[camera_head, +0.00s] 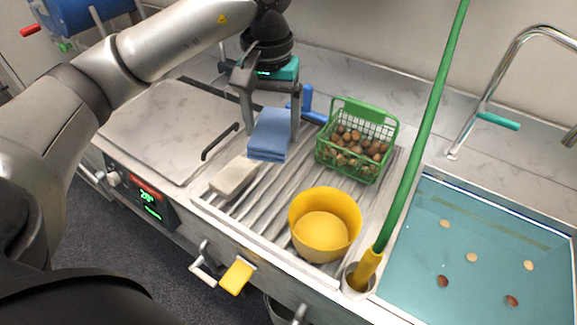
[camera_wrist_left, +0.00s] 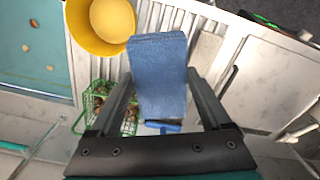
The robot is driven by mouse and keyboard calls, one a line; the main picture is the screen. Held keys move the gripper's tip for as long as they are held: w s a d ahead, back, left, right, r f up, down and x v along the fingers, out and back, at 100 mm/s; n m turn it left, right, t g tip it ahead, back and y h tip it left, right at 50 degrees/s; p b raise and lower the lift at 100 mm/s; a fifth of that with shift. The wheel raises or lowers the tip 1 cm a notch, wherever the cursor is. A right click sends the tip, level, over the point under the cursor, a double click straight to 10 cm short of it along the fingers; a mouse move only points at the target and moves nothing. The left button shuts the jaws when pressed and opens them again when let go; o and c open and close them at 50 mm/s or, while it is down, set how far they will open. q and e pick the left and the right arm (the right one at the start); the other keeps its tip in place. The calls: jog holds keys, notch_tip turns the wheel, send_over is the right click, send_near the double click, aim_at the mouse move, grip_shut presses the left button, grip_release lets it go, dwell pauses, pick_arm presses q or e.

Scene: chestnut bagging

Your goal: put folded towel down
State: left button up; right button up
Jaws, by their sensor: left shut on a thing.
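The folded towel (camera_head: 268,137) is a blue stack of layers over the ribbed drainboard, between a beige block and the green basket. My left gripper (camera_head: 271,130) points down with its two grey fingers on either side of the towel and is shut on it. In the left wrist view the towel (camera_wrist_left: 160,80) lies between the fingers and reaches out past their tips. I cannot tell whether its underside touches the drainboard (camera_head: 270,200). My right gripper is not in view.
A green basket of chestnuts (camera_head: 382,166) stands right of the towel, with a blue-handled object (camera_head: 307,100) behind. A yellow bowl (camera_head: 340,211) and a beige block (camera_head: 233,178) stand in front. A green pole (camera_head: 425,115) rises by the water-filled sink (camera_head: 470,225). A flat lid (camera_head: 165,130) lies left.

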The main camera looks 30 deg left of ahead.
aim_at(273, 199)
pick_arm(q)
jog(key=shift+w+a+r, duration=0.1)
jog(key=shift+w+a, duration=0.1)
jog(key=shift+a, duration=0.3)
notch_tip(273, 199, down, 20)
jog(key=shift+a+r+b, duration=0.1)
jog(key=shift+r+b, duration=0.15)
jog(key=shift+b, duration=0.35)
jog(key=shift+f, duration=0.2)
jog(key=o, duration=1.3)
jog(key=shift+r, duration=0.1)
